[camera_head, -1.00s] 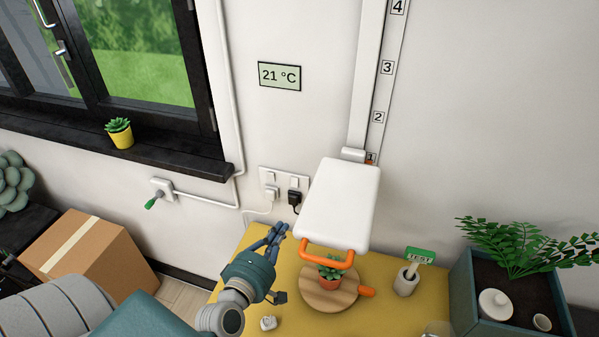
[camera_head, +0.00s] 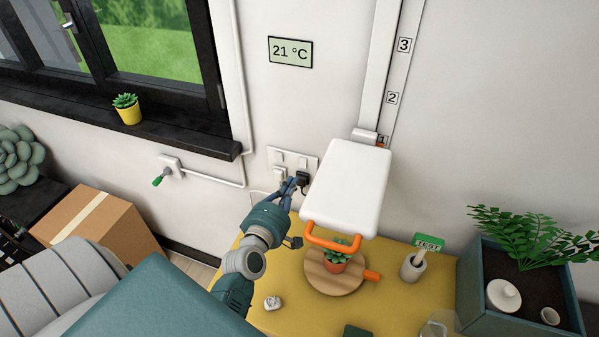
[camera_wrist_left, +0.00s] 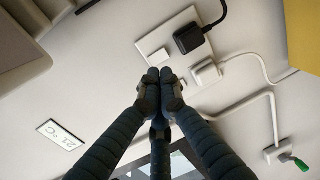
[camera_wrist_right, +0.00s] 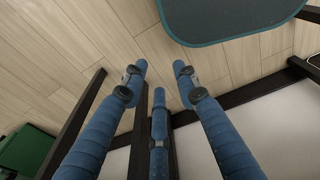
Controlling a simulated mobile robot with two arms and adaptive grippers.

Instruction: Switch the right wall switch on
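A white wall plate (camera_head: 290,158) holds two rocker switches side by side above two sockets. The right switch (camera_head: 303,163) sits above the black plug (camera_head: 302,179); the left switch (camera_head: 278,157) sits above a white plug (camera_head: 280,174). In the left wrist view, the right switch (camera_wrist_left: 158,57) is just beyond the fingertips, beside the black plug (camera_wrist_left: 188,38). My left gripper (camera_head: 294,184) is shut and empty, fingertips together, close to the plate; I cannot tell whether it touches. My right gripper (camera_wrist_right: 160,80) is open and empty, above the floor.
A white box-shaped head with an orange handle (camera_head: 335,242) stands close right of the left gripper, over a round wooden board (camera_head: 320,278) with a potted plant. A thermometer display (camera_head: 290,52) hangs above. A green-handled wall fitting (camera_head: 168,168) is to the left.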

